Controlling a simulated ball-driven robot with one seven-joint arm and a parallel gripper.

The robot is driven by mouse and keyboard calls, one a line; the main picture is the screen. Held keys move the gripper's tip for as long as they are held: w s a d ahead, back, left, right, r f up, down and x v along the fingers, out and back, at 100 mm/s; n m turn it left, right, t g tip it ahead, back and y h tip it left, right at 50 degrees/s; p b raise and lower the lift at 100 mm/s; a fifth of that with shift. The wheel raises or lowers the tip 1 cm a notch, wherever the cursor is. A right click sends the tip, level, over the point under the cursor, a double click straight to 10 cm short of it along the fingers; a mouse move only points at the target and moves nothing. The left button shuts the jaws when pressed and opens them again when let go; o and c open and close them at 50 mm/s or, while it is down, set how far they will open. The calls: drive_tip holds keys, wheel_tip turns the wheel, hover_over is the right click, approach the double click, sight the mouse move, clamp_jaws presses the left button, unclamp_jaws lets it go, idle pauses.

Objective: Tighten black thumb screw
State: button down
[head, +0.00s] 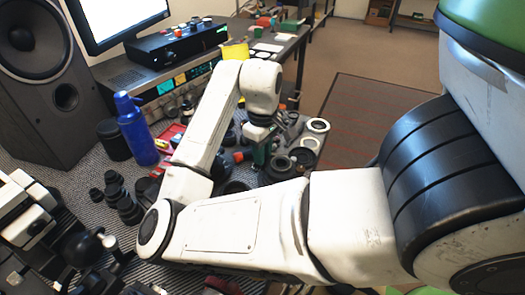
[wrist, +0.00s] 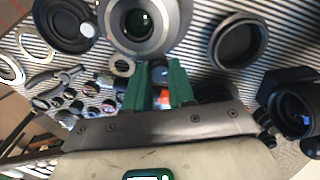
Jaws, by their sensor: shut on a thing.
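My gripper (wrist: 159,70) shows two green fingers in the wrist view, reaching to the lower edge of a large grey lens ring (wrist: 178,22). A small dark part, which looks like the black thumb screw (wrist: 158,76), sits between the fingertips, and the fingers are shut on it. Its shape and thread are mostly hidden by the fingers. I cannot tell how far in it is. In the head view my gripper (head: 262,152) points down among the lens parts, and the screw cannot be made out there.
Around the lens lie a black ring (wrist: 238,40), a black cap (wrist: 65,22), pliers (wrist: 55,80) and a small metal ring (wrist: 122,66). A black lens barrel (wrist: 295,108) is close at right. A blue bottle (head: 137,130) and a speaker (head: 45,75) stand left in the head view.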

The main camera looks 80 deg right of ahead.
drive_tip(key=shift+r+m+p, duration=0.2)
drive_tip(key=shift+m+p, duration=0.4)
drive_tip(key=shift+m, duration=0.1)
drive_tip(key=shift+f+m+p, duration=0.15)
drive_tip(key=shift+m+p, duration=0.55)
drive_tip(key=shift+m, duration=0.8)
drive_tip(key=c, duration=0.9)
unclamp_jaws()
drive_tip(key=shift+c, duration=0.2)
wheel_tip(320, 180, up, 11)
drive_tip(key=p, duration=0.3)
drive_tip(key=shift+f, duration=0.15)
